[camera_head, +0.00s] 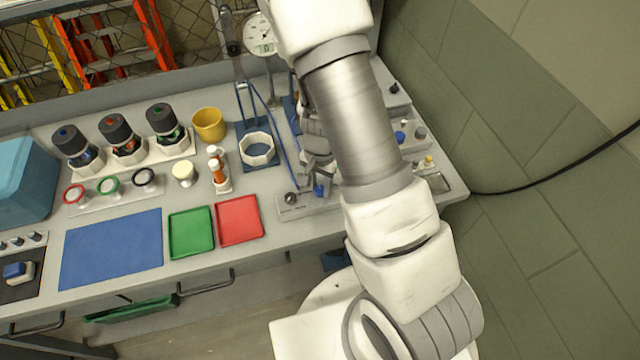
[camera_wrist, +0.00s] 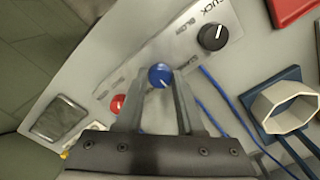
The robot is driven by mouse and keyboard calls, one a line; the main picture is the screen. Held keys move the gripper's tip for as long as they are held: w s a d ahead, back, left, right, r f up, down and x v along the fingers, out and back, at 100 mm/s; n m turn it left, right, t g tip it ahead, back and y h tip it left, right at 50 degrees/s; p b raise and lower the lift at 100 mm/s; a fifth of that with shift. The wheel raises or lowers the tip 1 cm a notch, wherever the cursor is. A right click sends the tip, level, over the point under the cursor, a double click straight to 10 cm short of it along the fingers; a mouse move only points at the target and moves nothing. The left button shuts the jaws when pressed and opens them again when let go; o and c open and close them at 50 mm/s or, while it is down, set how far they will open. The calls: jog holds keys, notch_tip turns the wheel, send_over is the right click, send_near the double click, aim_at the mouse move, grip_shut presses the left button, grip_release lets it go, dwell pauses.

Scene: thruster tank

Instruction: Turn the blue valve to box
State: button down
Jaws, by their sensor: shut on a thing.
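The blue valve (camera_wrist: 160,75) is a small round knob with a pale pointer mark, on a light panel. In the wrist view my gripper (camera_wrist: 160,82) has one finger on each side of it and is shut on it. The small print beside the valve is too blurred to read. In the head view my gripper (camera_head: 319,182) reaches down to the panel, and the blue valve (camera_head: 319,191) shows at its fingertips. My arm covers the part of the panel to the right of it.
A black knob (camera_wrist: 213,37) sits on the same panel, and a red knob (camera_wrist: 117,104) is near my left finger. A blue cable (camera_wrist: 215,100) and a blue holder with a white ring (camera_wrist: 285,108) are close by. A red tray (camera_head: 240,220) lies left of the panel.

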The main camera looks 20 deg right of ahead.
dwell(0.4)
jog(key=c, duration=0.5)
grip_release()
jog(key=shift+r, duration=0.15)
notch_tip(320, 180, up, 17)
jog(key=p, duration=0.3)
jog(key=shift+r, duration=0.1)
notch_tip(320, 180, up, 11)
jog(key=n+t+y+b, duration=0.1)
jog(key=n+t+y, duration=0.1)
jog(key=n, duration=0.2)
send_over(320, 189)
jog(key=s+a, duration=0.2)
jog(key=s, duration=0.3)
jog(key=s+r+n+t, duration=0.1)
jog(key=s+r, duration=0.1)
jog(key=s, duration=0.1)
jog(key=s+d+r+n+t+h, duration=0.1)
jog(key=s+r+n, duration=0.1)
jog(key=s+r, duration=0.1)
jog(key=s+d+r+n+t+h+b, duration=0.1)
jog(key=s+r+n, duration=0.1)
jog(key=s, duration=0.1)
jog(key=shift+s+r+t, duration=0.15)
jog(key=shift+r+t, duration=0.15)
jog(key=shift+r, duration=0.05)
